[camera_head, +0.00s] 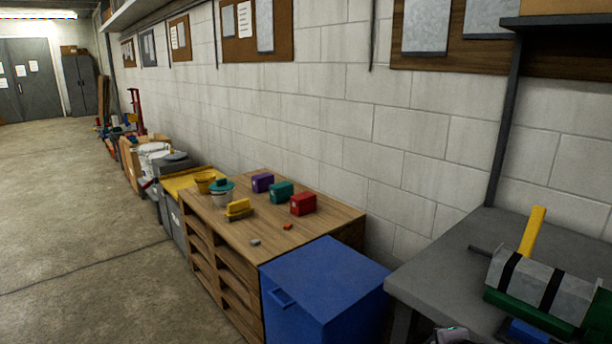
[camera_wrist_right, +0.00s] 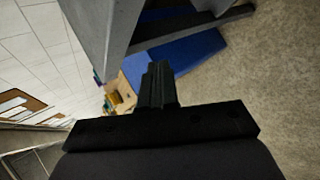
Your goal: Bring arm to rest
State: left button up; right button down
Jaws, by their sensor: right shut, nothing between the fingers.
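My right gripper (camera_wrist_right: 158,85) shows in the right wrist view as two dark fingers pressed together, with nothing between them. It is in open air, with the blue cabinet and the concrete floor behind it. In the head view a small dark piece peeks in at the bottom edge, in front of the grey workbench (camera_head: 432,280); too little shows to tell which part it is. My left gripper is in neither view.
A blue cabinet (camera_head: 325,280) stands between the workbench and a wooden shelf unit (camera_head: 255,232) topped with colored boxes and tubs. A strapped metal duct piece (camera_head: 528,280) lies on the bench. A block wall (camera_head: 330,110) runs behind. Concrete floor (camera_head: 80,220) at left is clear.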

jog(key=s+a+f+m+y, duration=0.1)
jog(key=s+f+m, duration=0.3)
jog(key=s, duration=0.4)
jog(key=s+a+f+m+y, duration=0.1)
jog(key=s+a+f+m, duration=0.2)
jog(key=s+m, duration=0.3)
jog(key=s+a+f+m+t+y, duration=0.1)
jog(key=s+f+m, duration=0.4)
jog(key=s, duration=0.7)
jog(key=shift+a+m+y, duration=0.3)
jog(key=shift+a+m, duration=0.1)
jog(key=shift+a, duration=0.35)
